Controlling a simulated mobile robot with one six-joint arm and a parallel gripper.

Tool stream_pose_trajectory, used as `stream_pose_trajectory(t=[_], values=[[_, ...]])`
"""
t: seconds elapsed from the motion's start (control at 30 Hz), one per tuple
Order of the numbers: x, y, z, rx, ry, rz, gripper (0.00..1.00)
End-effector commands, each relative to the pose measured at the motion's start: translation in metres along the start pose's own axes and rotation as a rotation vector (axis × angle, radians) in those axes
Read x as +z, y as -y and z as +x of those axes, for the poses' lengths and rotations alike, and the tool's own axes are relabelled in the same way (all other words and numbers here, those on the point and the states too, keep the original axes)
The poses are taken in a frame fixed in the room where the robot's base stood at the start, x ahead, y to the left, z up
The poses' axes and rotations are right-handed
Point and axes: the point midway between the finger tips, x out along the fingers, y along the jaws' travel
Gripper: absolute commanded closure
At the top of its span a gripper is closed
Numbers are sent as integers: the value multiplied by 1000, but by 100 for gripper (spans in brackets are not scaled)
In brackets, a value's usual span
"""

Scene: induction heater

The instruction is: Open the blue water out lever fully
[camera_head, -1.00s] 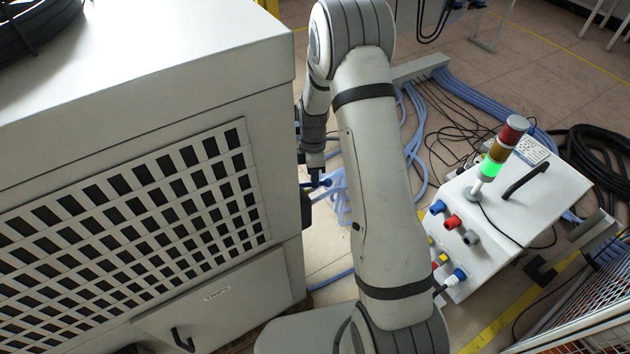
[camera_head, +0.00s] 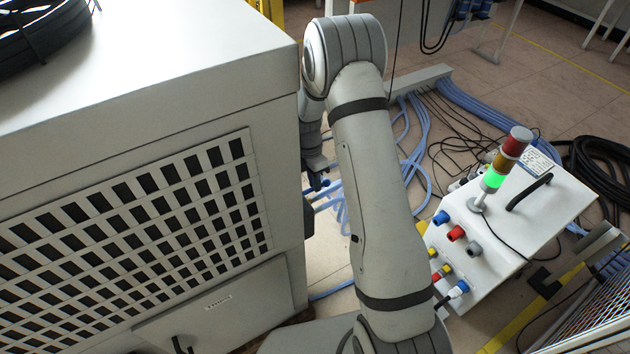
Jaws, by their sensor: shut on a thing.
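My gripper (camera_head: 316,179) is at the right side of the large grey cabinet (camera_head: 274,115), low down, partly hidden behind my own arm. Its dark fingers are small in the head view and are shut on the blue lever (camera_head: 325,184). Only a small blue piece of the lever shows beside the fingertips. The lever's exact angle cannot be made out. Light blue hoses (camera_head: 334,200) run off to the right just below it, and part of them is hidden by my arm.
A white control box (camera_head: 510,225) with a lit green signal tower (camera_head: 495,178) stands at the right. Black cables (camera_head: 455,140) and blue hoses lie on the floor behind. A mesh panel (camera_head: 585,315) is at the lower right.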

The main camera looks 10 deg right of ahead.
Motion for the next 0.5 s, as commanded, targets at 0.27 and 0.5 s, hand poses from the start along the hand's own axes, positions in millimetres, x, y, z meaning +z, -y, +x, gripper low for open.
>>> stream_pose_trajectory(t=[0.27,0.5], values=[[0,-2,-1,5,3,-3,83],[0,-1,-1,3,2,-2,65]])
